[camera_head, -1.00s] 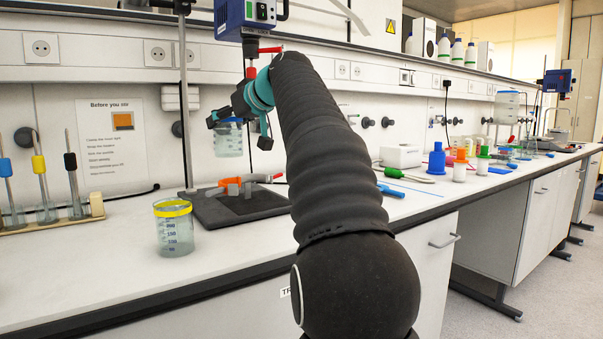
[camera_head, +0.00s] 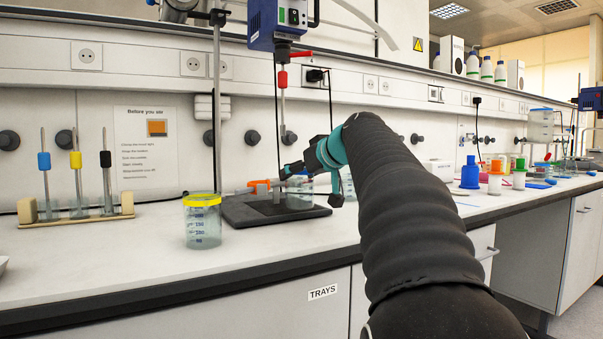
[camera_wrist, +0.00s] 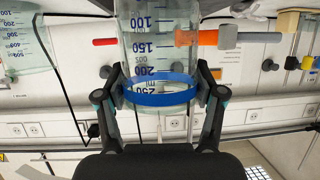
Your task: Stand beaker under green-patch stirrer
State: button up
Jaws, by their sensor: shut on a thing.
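My gripper (camera_head: 312,172) is shut on a clear beaker with a blue band (camera_wrist: 160,93), its fingers on either side of the band. In the head view this beaker (camera_head: 299,192) is low over the dark stirrer base (camera_head: 250,213); I cannot tell whether it touches. The stirrer (camera_head: 280,22) above has a blue motor housing with a small green patch (camera_head: 281,15).
A yellow-rimmed beaker (camera_head: 203,222) stands left of the base. A rack (camera_head: 75,217) with banded rods is further left. An orange item (camera_head: 259,185) lies behind the held beaker. Another clear vessel (camera_head: 349,186) is partly hidden by my arm.

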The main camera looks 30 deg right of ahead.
jog(key=shift+r+p+x, duration=0.2)
jog(key=shift+p+x, duration=0.25)
jog(key=shift+x, duration=0.55)
jog(key=shift+r+p+x, duration=0.25)
jog(key=shift+p+x, duration=0.15)
jog(key=shift+x, duration=0.65)
jog(key=shift+w+f+p, duration=0.2)
jog(key=shift+w+p, duration=0.6)
jog(key=shift+w, duration=1.45)
jog(key=shift+f+b, duration=0.3)
jog(key=o, duration=1.6)
jog(key=shift+o, duration=0.2)
jog(key=v, duration=1.2)
